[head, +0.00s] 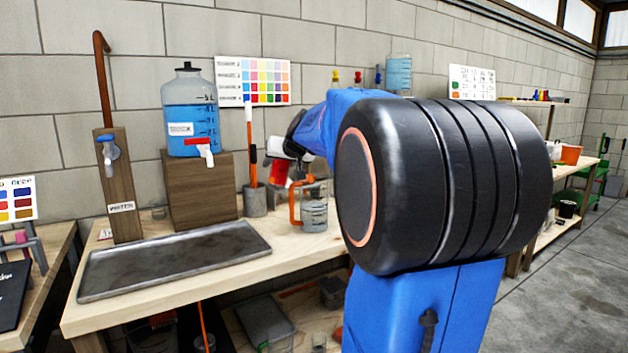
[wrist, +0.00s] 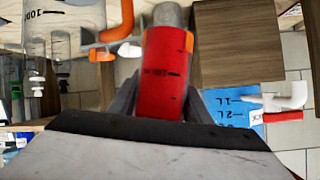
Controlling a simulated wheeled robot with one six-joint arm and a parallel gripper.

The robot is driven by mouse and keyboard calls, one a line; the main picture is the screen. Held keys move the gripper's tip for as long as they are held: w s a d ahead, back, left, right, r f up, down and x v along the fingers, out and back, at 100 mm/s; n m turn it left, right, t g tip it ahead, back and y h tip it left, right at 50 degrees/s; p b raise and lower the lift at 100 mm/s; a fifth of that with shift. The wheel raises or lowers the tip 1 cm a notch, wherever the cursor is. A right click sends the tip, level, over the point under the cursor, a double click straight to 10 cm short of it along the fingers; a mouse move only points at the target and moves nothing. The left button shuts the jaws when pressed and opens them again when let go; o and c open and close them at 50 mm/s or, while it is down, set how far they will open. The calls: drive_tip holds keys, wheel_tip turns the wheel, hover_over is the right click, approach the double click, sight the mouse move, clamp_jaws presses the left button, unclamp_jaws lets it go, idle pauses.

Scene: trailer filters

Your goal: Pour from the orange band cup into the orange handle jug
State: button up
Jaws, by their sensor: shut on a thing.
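My gripper (wrist: 160,100) is shut on a red cup (wrist: 166,85) with an orange band near its far end. In the head view, red and white parts (head: 277,172) show at my gripper, behind and left of the jug; which parts are the cup is hard to tell. The orange handle jug (head: 315,212) is clear with dark markings and stands on the bench, handle to the left. Its orange handle (wrist: 110,35) and marked wall (wrist: 40,20) show at the wrist view's upper left, apart from the cup. The cup's contents and exact tilt are hidden.
A blue water tank (head: 190,115) with a red and white tap sits on a wooden block (head: 195,190). A grey pot (head: 255,201) holding an orange and white stick stands beside the block. A dark metal tray (head: 175,262) lies at the bench front. My arm hides the right side.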

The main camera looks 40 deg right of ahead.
drive_tip(key=shift+d+f+m+y, duration=0.2)
drive_tip(key=shift+d+m+y, duration=0.05)
drive_tip(key=shift+m+y, duration=0.15)
drive_tip(key=shift+s+d+r+m+y, duration=0.1)
drive_tip(key=shift+d+r+m+y, duration=0.2)
drive_tip(key=shift+m+y, duration=0.15)
idle(0.8)
drive_tip(key=shift+s+d+f+m+t+y+p, duration=0.1)
drive_tip(key=shift+d+f+m+t+y+p, duration=0.25)
drive_tip(key=shift+d+m+t+y, duration=0.15)
idle(0.9)
drive_tip(key=shift+a+f+m+y, duration=0.1)
drive_tip(key=shift+f+m+y, duration=0.15)
drive_tip(key=shift+m+y, duration=0.25)
idle(0.9)
drive_tip(key=shift+a+r+m+y+p, duration=0.25)
drive_tip(key=shift+r+m+y+p, duration=0.1)
drive_tip(key=shift+r+m+p, duration=0.25)
idle(0.9)
drive_tip(key=shift+a+f+m+t+y, duration=0.1)
drive_tip(key=shift+f+m+t+y, duration=0.3)
drive_tip(key=shift+m+y, duration=0.35)
idle(1.4)
